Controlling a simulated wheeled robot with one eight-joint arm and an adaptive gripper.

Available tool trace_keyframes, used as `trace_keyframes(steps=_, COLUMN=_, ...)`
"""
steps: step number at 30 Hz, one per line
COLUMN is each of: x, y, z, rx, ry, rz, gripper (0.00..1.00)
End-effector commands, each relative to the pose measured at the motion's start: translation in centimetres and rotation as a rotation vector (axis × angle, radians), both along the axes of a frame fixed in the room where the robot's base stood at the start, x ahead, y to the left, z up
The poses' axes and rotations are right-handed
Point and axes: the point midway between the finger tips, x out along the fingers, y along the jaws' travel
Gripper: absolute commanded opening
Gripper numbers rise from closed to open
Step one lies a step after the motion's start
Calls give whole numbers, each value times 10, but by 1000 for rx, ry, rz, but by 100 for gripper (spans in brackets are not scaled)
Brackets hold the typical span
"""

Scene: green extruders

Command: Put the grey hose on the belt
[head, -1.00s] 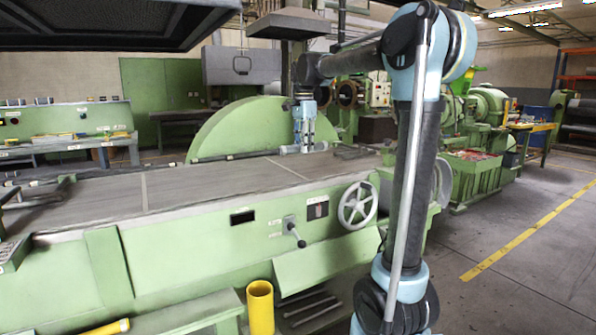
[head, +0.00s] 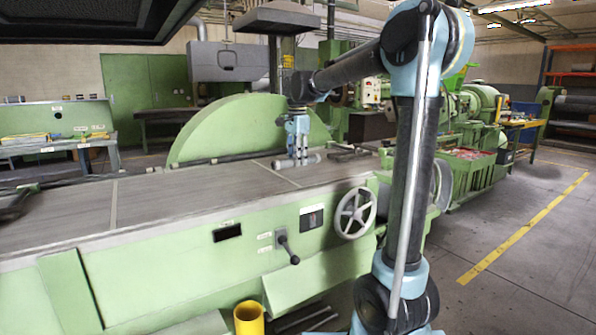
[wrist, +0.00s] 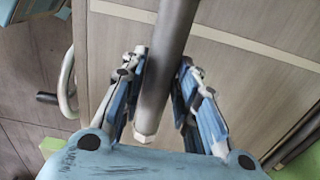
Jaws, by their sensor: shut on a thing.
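The grey hose (wrist: 160,72) is a smooth grey tube with a lighter, faceted end. In the wrist view it runs from the top edge down between the fingers of my gripper (wrist: 162,75), which is shut on it. In the head view the hose (head: 297,161) lies roughly level below my gripper (head: 297,158). The belt (head: 190,195) is the long, flat grey-brown surface on top of the green machine; it also shows in the wrist view (wrist: 255,85). The hose is over the belt's far right part. I cannot tell whether it touches the belt.
A dark piece (head: 347,153) lies right of the hose. A handwheel (head: 355,209) and a lever (head: 288,247) stick out from the machine's front. A green half-disc (head: 235,135) stands behind the belt. The belt's left and middle are mostly clear.

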Motion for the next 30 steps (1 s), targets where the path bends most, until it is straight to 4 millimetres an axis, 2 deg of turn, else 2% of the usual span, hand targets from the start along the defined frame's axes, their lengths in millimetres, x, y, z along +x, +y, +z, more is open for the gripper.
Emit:
trace_keyframes(steps=10, x=-1, y=2, z=-38, rx=0, ry=0, rz=2, gripper=1)
trace_keyframes(steps=20, x=-1, y=2, z=-41, rx=0, ry=0, rz=2, gripper=1)
trace_keyframes(steps=21, x=-1, y=2, z=-42, rx=0, ry=0, rz=2, gripper=31)
trace_keyframes(steps=23, x=-1, y=2, z=-42, rx=0, ry=0, rz=2, gripper=44)
trace_keyframes(steps=24, x=-1, y=2, z=-42, rx=0, ry=0, rz=2, gripper=48)
trace_keyframes(steps=30, x=-1, y=1, z=-41, rx=0, ry=0, rz=2, gripper=48)
